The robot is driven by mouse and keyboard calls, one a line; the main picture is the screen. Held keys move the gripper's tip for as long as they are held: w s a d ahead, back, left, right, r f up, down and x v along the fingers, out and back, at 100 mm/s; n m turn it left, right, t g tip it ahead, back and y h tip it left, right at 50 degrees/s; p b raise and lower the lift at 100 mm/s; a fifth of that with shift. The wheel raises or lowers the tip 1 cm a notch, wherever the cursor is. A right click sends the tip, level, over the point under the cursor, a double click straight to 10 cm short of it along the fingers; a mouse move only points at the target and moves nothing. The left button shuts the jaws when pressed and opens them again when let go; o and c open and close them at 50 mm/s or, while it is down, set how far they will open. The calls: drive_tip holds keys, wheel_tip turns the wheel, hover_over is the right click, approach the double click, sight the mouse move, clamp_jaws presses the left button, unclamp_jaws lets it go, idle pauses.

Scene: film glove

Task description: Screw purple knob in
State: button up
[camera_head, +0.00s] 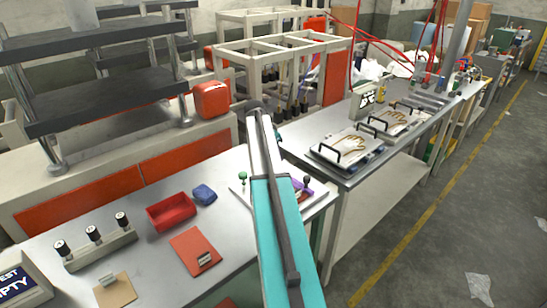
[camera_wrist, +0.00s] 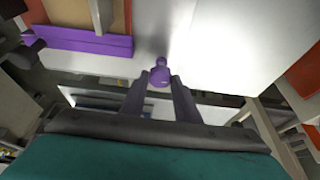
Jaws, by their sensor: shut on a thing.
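My gripper (camera_wrist: 160,84) shows in the wrist view, its two dark fingers shut on the purple knob (camera_wrist: 160,73). The knob's narrower round end points away from my gripper, toward a pale surface. Whether it touches that surface, or sits in a hole, I cannot tell. A purple block (camera_wrist: 88,42) lies left of the knob in the wrist view. In the head view my teal and white arm reaches over the worktable and hides my gripper and the held knob. A purple part (camera_head: 302,194) shows just right of the arm on a white plate (camera_head: 318,190).
A green knob (camera_head: 243,176) stands left of my arm. The worktable (camera_head: 140,225) also bears a red tray (camera_head: 171,212), a blue block (camera_head: 204,194), a red board (camera_head: 192,248) and a rack of black knobs (camera_head: 95,240). Another bench (camera_head: 350,172) with glove panels stands behind right.

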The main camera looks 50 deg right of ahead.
drive_tip(key=shift+w, duration=0.1)
idle(0.3)
drive_tip(key=o, duration=1)
drive_tip(key=shift+o, duration=0.3)
drive_tip(key=shift+r, duration=0.1)
drive_tip(key=b+v, duration=0.3)
drive_tip(key=v, duration=1)
drive_tip(key=shift+r, duration=0.3)
